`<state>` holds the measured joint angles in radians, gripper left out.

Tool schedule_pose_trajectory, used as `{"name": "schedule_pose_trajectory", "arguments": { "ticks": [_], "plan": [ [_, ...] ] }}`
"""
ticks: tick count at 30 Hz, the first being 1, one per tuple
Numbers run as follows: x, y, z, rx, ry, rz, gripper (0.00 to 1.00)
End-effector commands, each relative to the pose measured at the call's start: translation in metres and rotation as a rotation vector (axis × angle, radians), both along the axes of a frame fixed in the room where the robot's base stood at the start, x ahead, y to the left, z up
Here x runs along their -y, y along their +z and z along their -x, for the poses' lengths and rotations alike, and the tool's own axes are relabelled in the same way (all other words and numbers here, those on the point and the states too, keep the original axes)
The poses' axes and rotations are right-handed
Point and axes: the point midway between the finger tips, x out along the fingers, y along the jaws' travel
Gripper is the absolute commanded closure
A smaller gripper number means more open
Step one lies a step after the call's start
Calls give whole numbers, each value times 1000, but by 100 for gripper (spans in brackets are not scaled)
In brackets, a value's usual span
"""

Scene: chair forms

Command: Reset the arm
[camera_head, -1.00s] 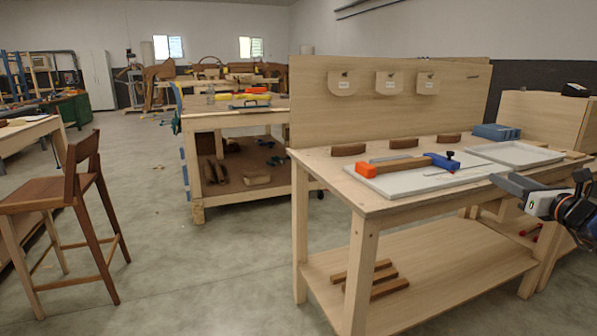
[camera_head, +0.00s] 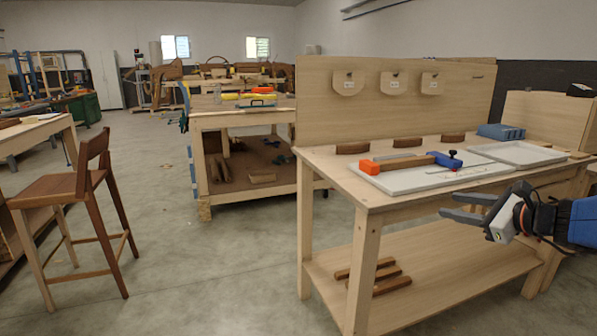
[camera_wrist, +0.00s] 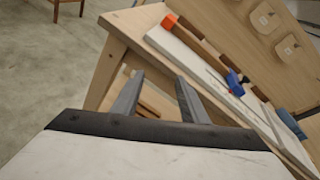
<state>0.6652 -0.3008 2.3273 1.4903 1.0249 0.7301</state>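My gripper (camera_head: 458,207) is at the right of the head view, in front of the near edge of the wooden workbench (camera_head: 377,198). Its two grey fingers point left and stand apart with nothing between them. In the wrist view my gripper (camera_wrist: 160,92) also shows spread, empty fingers, with the bench's front edge and legs beyond. Part of my arm shows at the right edge of the head view.
Wooden pieces (camera_head: 370,276) lie on the lower shelf. A brown chair (camera_head: 75,190) stands left; floor between is clear.

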Motion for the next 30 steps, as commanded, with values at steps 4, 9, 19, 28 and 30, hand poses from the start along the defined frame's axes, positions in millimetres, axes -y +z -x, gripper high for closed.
{"name": "schedule_pose_trajectory", "arguments": {
  "ticks": [4,9,19,28,30],
  "plan": [
    [-69,-29,38,-31,230,278,60],
    [-120,-66,92,-39,501,610,60],
    [-145,-125,195,29,1027,1253,60],
    [-117,-148,249,131,1413,1757,60],
    [-111,-150,254,143,1463,1824,60]
  ]
}}
